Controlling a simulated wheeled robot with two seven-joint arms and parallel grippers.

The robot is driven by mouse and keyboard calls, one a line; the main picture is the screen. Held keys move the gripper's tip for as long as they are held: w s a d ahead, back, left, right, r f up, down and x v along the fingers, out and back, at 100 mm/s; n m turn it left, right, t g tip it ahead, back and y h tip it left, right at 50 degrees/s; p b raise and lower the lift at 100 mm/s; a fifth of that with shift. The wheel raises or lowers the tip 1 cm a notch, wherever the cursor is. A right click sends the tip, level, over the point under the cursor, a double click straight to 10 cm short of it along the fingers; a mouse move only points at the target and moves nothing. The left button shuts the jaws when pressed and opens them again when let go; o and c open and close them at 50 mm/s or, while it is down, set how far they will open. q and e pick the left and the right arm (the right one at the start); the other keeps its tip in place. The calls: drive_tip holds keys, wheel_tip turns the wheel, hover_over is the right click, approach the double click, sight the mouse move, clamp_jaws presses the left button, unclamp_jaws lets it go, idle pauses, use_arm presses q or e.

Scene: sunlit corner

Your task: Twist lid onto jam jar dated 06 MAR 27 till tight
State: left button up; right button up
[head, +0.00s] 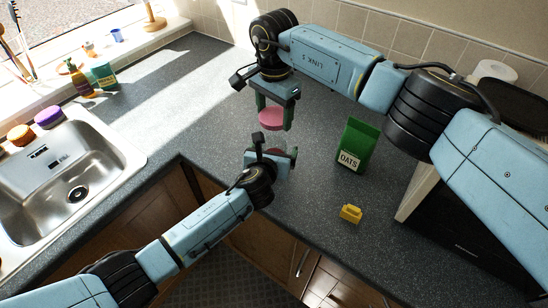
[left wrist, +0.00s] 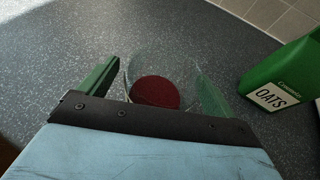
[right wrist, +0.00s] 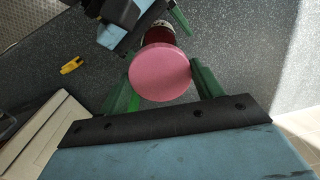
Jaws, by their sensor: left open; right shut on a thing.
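The jam jar (left wrist: 154,91) is clear glass with dark red jam and stands between the spread fingers of my open left gripper (left wrist: 155,92). In the head view my left gripper (head: 271,162) mostly hides it. The jar (right wrist: 160,34) also shows just beyond the lid in the right wrist view. The round pink lid (head: 271,119) is in my right gripper (head: 274,112), which is shut on it and holds it above the counter, apart from the jar. The lid's flat top (right wrist: 160,72) faces the right wrist camera. I cannot read any date on the jar.
A green oats packet (head: 356,146) stands right of the jar. A small yellow object (head: 351,213) lies on the counter nearer the front edge. The sink (head: 65,175) is at the left, with bottles (head: 80,78) behind it. The counter behind the grippers is clear.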

sight(274, 136)
use_arm(q)
drive_tip(key=shift+c, duration=0.2)
drive_tip(key=c, duration=1.4)
use_arm(e)
drive_tip(key=shift+f, duration=2.5)
drive_tip(key=shift+f, duration=0.85)
drive_tip(key=shift+f, duration=0.55)
use_arm(q)
drive_tip(key=c, duration=0.5)
use_arm(e)
drive_tip(key=o, duration=1)
drive_tip(key=shift+c, duration=0.2)
